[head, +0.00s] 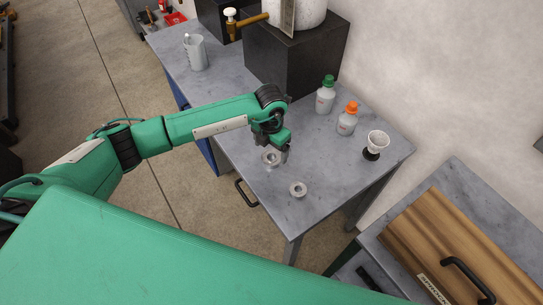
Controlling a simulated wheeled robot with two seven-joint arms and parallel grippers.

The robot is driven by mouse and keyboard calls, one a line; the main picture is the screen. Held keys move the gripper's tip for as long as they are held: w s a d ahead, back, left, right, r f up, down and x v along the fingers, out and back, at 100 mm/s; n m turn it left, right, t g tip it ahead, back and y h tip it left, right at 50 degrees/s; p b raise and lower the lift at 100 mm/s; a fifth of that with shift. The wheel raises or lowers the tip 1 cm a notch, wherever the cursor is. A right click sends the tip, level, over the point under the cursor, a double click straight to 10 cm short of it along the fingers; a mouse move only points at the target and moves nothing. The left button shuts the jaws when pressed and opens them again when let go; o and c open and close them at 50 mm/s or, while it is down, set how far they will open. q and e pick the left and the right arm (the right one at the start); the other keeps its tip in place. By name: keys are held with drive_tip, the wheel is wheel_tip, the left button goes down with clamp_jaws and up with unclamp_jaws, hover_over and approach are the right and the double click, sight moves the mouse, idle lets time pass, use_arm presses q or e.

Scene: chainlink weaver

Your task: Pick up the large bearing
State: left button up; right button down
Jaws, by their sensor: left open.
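Two ring-shaped metal bearings lie on the grey table (325,225). The larger-looking bearing (270,159) is right under my left gripper (284,152), partly hidden by it. The smaller-looking bearing (298,189) lies apart, nearer the front corner, with nothing over it. My left gripper is open and points down at the larger bearing. I cannot tell if its fingers touch or surround the bearing. My right gripper is not in view.
A bottle with a green cap (325,95), a bottle with an orange cap (348,118) and a white cup on a dark base (377,145) stand behind. A black block (295,55) and a grey jug (195,52) are farther back. A wooden case (460,245) is at right.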

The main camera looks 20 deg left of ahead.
sight(271, 158)
use_arm(q)
wheel_tip(271, 158, down, 3)
drive_tip(key=shift+f+p, duration=0.1)
drive_tip(key=shift+p, duration=0.8)
drive_tip(key=shift+w+f, duration=0.1)
drive_tip(key=shift+f, duration=0.45)
drive_tip(key=c, duration=1.2)
drive_tip(key=shift+o, duration=0.2)
drive_tip(key=shift+r, duration=0.1)
